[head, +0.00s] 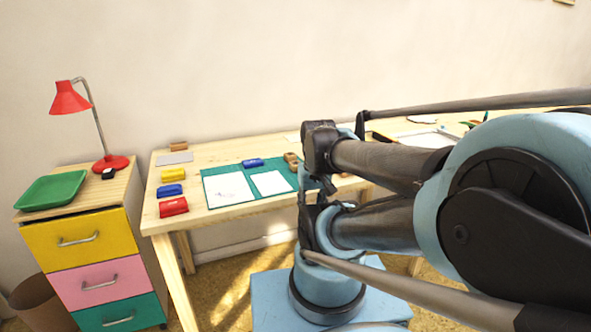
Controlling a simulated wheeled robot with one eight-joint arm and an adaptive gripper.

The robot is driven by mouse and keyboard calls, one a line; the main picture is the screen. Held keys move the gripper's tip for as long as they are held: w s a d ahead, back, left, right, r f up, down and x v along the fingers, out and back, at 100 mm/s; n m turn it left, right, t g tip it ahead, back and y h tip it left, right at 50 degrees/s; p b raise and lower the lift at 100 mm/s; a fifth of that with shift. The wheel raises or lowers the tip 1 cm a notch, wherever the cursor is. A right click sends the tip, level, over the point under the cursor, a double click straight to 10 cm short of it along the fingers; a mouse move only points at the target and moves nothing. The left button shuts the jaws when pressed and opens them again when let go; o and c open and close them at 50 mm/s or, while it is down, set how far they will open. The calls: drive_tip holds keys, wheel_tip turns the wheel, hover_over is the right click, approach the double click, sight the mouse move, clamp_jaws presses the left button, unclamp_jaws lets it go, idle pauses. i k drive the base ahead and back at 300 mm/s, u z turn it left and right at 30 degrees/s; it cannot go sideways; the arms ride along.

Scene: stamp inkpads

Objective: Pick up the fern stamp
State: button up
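I cannot tell for sure which thing is the fern stamp. A brown wooden piece (291,161), perhaps a stamp, is at the back edge of the green cutting mat, just left of my arm. A small brown wooden block (178,147) lies at the table's back left. No fern mark can be read on either. My folded arm fills the right side and hides part of the table. A dark end part of the arm, perhaps my gripper (322,187), hangs over the table's front; its fingers cannot be made out.
Yellow (173,175), blue (170,190) and red (173,207) inkpads line the left of the wooden table (165,229). White sheets lie on the green mat (215,205). A drawer cabinet (85,240) with a red lamp (110,163) and green tray (50,190) stands left.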

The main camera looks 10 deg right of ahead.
sight(293, 165)
drive_tip(key=k, duration=1.65)
drive_tip(key=z, duration=0.7)
drive_tip(key=i, duration=1.5)
drive_tip(key=u, duration=0.55)
